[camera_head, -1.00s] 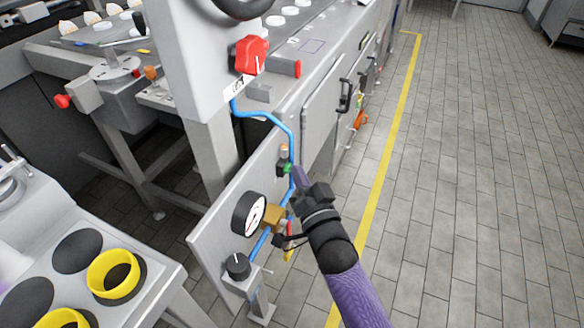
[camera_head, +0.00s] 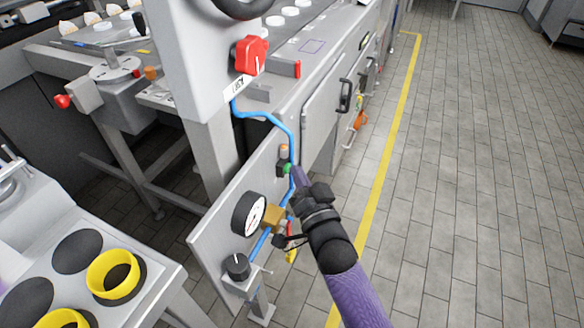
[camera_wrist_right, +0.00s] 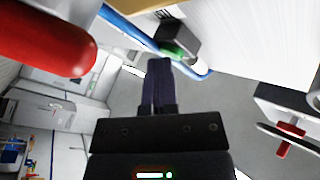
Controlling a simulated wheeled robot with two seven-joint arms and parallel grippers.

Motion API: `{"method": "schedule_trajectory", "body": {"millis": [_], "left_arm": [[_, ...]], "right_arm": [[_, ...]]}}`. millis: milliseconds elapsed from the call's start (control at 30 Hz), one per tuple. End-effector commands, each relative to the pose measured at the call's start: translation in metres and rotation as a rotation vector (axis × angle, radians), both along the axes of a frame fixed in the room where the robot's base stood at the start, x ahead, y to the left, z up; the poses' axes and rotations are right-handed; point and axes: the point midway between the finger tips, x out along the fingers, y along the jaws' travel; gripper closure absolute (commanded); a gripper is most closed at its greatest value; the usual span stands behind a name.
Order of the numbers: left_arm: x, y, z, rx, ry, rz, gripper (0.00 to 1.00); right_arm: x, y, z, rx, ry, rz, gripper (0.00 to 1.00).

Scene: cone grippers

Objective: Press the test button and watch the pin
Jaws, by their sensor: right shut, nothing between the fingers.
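A green button (camera_head: 287,168) sits on a small dark valve block (camera_head: 282,164) on the grey panel. A small orange piece, possibly the pin (camera_head: 284,149), stands on top of the block. My right gripper (camera_head: 295,172) is shut and empty, its purple fingertips right at the green button. In the right wrist view, the green button (camera_wrist_right: 172,50) is just beyond the closed fingertips (camera_wrist_right: 160,64). I cannot tell whether they touch, or whether the button is pressed in. My left gripper is not in view.
A blue hose (camera_head: 264,115) runs down the panel to a brass fitting (camera_head: 274,217) beside a round gauge (camera_head: 249,214). A black knob (camera_head: 237,266) is below. A red rotary switch (camera_head: 251,54) is above. Clear tiled floor (camera_head: 460,200) lies to the right.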

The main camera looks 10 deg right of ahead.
Motion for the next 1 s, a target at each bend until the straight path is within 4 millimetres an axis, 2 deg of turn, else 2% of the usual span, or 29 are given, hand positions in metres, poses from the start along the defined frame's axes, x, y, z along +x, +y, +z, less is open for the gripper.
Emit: {"method": "schedule_trajectory", "body": {"millis": [167,433,800,1000], "left_arm": [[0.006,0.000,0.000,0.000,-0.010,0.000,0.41],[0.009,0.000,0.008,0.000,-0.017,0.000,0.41],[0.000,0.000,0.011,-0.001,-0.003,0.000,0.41],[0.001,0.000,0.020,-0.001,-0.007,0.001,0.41]], "right_arm": [[0.000,0.000,0.000,0.000,0.000,0.000,1.00],[-0.008,-0.012,0.002,-0.001,0.000,0.000,1.00],[-0.011,-0.016,0.000,0.000,0.000,0.000,1.00],[-0.021,-0.031,0.002,-0.002,0.000,-0.001,1.00]]}}
